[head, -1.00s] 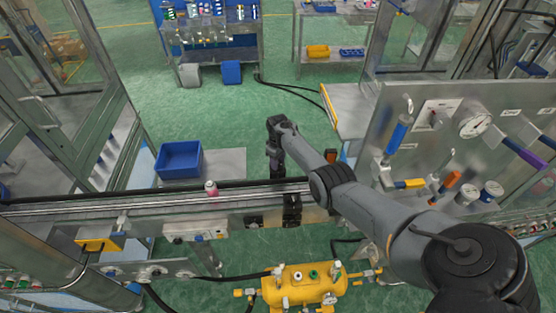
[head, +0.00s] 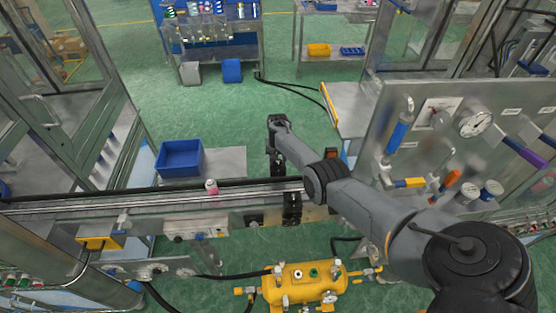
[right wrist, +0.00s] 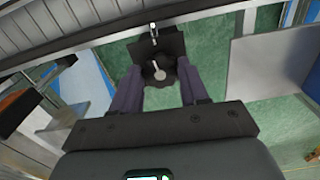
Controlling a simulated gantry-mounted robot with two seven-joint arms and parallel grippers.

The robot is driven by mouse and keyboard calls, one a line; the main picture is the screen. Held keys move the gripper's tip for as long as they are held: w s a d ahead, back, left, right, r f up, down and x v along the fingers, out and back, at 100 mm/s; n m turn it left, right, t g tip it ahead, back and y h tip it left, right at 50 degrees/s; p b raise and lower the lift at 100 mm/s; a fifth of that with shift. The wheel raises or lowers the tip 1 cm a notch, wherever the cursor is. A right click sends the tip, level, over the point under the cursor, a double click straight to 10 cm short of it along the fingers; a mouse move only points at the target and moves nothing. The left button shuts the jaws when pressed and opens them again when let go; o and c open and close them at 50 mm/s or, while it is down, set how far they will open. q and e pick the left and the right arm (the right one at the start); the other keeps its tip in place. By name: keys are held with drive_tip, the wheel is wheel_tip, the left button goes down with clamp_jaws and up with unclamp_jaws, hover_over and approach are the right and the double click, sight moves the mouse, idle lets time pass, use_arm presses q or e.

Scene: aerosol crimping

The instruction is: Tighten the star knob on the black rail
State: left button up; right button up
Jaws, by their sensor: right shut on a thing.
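The star knob (right wrist: 158,73) is dark with a pale centre and sits on a black bracket (right wrist: 172,44) in the right wrist view. My right gripper (right wrist: 158,84) has one finger on each side of it and is shut on it. In the head view my right gripper (head: 276,167) points down at the far edge of the black rail (head: 240,184), beside the black bracket (head: 291,206). The knob itself is hidden there. I cannot tell how tight it is. My left gripper is not in view.
A pink-and-white can (head: 211,187) stands on the conveyor left of the gripper. A blue bin (head: 180,159) is behind the rail at left. A gauge panel (head: 440,150) stands at right, near my right arm. A yellow tank (head: 303,283) is below the conveyor.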

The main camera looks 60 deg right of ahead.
sight(278, 162)
drive_tip(key=shift+m, duration=0.7)
drive_tip(key=o, duration=1.1)
drive_tip(key=shift+c, duration=0.2)
drive_tip(key=shift+r, duration=0.25)
wheel_tip(278, 162, up, 10)
drive_tip(key=p, duration=0.2)
drive_tip(key=shift+r, duration=0.15)
